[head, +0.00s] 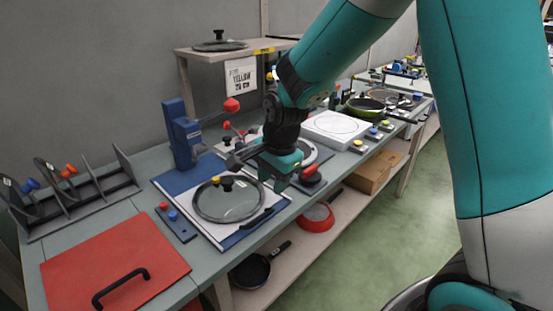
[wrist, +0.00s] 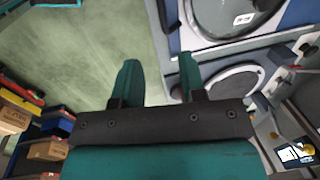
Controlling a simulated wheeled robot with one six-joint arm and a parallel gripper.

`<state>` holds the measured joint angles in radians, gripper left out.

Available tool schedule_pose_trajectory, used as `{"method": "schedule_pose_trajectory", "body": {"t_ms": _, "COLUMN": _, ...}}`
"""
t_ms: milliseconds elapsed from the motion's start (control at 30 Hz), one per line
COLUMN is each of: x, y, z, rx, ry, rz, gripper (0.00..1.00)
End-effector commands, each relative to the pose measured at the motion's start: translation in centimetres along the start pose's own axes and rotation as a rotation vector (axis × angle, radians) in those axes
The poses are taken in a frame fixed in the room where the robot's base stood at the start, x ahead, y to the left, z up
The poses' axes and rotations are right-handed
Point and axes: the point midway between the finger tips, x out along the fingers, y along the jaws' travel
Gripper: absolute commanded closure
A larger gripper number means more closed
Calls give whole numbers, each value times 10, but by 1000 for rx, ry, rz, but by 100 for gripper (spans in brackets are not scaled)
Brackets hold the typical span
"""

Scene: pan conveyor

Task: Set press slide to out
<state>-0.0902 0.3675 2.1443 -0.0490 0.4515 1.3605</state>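The press has a blue column (head: 180,135) with a red-knobbed lever (head: 231,105) over a blue base. A white plate with a black bar handle (head: 258,219), apparently the slide, lies on that base. A glass lid (head: 228,205) with a dark rim and a yellow-marked black knob rests on the plate. How far the slide is drawn is hard to tell. My gripper (head: 274,179) hangs above the bench's front side, right of the lid and apart from the handle. In the wrist view its two fingers (wrist: 158,66) are apart with nothing between them.
A red panel with a black handle (head: 115,265) lies front left, beside a grey rack (head: 75,195). A small blue button box (head: 177,223) stands near the plate. Pans (head: 250,270) sit on the lower shelf. The green floor (head: 400,210) in front is clear.

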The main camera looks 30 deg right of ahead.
Motion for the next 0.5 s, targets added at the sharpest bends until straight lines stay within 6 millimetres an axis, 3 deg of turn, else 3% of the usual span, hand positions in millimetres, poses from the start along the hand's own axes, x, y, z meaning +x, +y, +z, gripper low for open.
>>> {"method": "schedule_pose_trajectory", "body": {"t_ms": 33, "x": -14, "y": -1, "z": 0, "rx": 0, "ry": 1, "rz": -6, "gripper": 62}}
{"method": "schedule_pose_trajectory", "body": {"t_ms": 200, "x": -44, "y": 0, "z": 0, "rx": 0, "ry": 0, "rz": -3, "gripper": 62}}
{"method": "schedule_pose_trajectory", "body": {"t_ms": 500, "x": -62, "y": 0, "z": 0, "rx": 0, "ry": -1, "rz": 1, "gripper": 62}}
